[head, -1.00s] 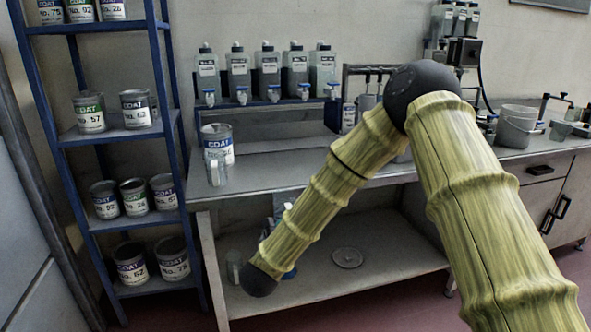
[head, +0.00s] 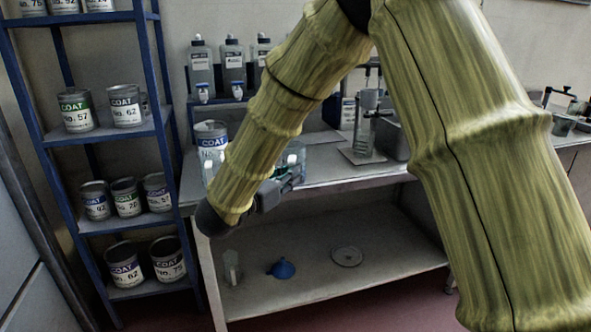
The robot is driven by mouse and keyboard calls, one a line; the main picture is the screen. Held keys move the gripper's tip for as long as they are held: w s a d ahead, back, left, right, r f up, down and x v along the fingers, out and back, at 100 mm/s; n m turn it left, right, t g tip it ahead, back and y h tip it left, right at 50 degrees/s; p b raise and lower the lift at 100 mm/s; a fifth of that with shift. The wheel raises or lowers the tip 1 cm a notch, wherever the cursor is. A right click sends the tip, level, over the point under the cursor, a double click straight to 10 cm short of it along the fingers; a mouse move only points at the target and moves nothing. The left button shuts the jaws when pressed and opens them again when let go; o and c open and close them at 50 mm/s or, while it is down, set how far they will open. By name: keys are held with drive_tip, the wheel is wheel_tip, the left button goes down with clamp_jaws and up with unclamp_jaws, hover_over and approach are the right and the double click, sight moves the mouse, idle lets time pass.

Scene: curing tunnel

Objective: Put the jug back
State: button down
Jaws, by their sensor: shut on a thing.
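My gripper (head: 286,181) is at the end of my bent arm, at the front edge of the bench. It is shut on a clear, greenish container (head: 318,158) with white and dark parts showing at it. The arm hides much of this container, and I cannot tell for certain that it is the jug. The container overlaps the bench top in the picture; whether it touches the bench is unclear. Another clear vessel (head: 231,268) stands upright on the lower shelf at the left.
A blue funnel (head: 282,268) and a round disc (head: 347,257) lie on the lower shelf (head: 320,285). On the bench are a COAT can (head: 211,136), a clear cylinder on a plate (head: 364,135) and a grey bin (head: 392,138). A blue rack (head: 98,137) of cans stands left.

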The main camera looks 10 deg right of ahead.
drive_tip(key=shift+w+d+r, duration=0.1)
drive_tip(key=shift+w+r, duration=0.15)
drive_tip(key=w+d, duration=0.1)
drive_tip(key=w, duration=0.4)
drive_tip(key=w+d+f, duration=0.1)
drive_tip(key=w, duration=0.3)
drive_tip(key=w+d+p, duration=0.1)
drive_tip(key=w+d, duration=0.1)
drive_tip(key=w, duration=0.3)
drive_tip(key=shift+w+d+f, duration=0.1)
drive_tip(key=shift+w+f, duration=0.1)
drive_tip(key=shift+w, duration=0.15)
drive_tip(key=shift+f, duration=1.75)
drive_tip(key=shift+f, duration=0.2)
drive_tip(key=c, duration=1.5)
unclamp_jaws()
drive_tip(key=shift+c, duration=0.2)
drive_tip(key=shift+r, duration=0.2)
drive_tip(key=v, duration=1.2)
drive_tip(key=shift+b, duration=0.35)
drive_tip(key=shift+w, duration=0.1)
